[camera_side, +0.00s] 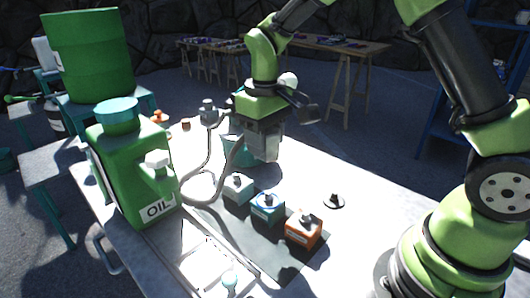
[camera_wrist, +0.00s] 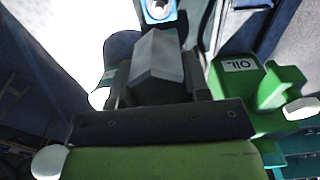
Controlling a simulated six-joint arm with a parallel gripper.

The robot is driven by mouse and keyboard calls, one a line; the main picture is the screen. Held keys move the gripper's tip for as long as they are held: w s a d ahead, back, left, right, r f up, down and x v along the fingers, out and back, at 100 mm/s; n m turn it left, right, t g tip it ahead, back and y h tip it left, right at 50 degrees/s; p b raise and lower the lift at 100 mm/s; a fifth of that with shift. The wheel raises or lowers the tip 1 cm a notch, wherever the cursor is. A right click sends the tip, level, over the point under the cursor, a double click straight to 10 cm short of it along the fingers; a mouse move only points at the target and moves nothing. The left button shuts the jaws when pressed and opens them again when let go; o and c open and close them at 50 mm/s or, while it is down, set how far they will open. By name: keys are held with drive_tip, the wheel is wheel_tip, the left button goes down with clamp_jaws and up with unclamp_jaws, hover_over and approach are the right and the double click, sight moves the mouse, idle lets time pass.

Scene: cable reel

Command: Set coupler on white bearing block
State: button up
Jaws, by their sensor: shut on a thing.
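My gripper (camera_side: 263,146) hangs jaws-down above the row of blocks, shut on a grey faceted piece that I take to be the coupler (camera_wrist: 158,64). In the side view the jaws largely hide it. The white bearing block (camera_side: 238,189) sits on the dark mat at the far end of the row, below and slightly left of my gripper, with clear height between them.
A blue block (camera_side: 267,208) and an orange block (camera_side: 303,230) continue the row toward the front. A green oil can (camera_side: 133,178) stands at left. A grey connector (camera_side: 208,112) stands at the cable's other side. A small black knob (camera_side: 334,201) lies right; table there is clear.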

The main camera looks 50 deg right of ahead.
drive_tip(key=shift+r, duration=1.8)
drive_tip(key=w+f, duration=0.6)
drive_tip(key=w, duration=0.3)
drive_tip(key=shift+n, duration=0.4)
drive_tip(key=shift+w+a+f, duration=0.1)
drive_tip(key=shift+w+f, duration=0.05)
drive_tip(key=shift+f, duration=1.95)
drive_tip(key=shift+w+f, duration=0.15)
drive_tip(key=shift+f, duration=1.95)
drive_tip(key=o, duration=1.2)
drive_tip(key=shift+c, duration=0.2)
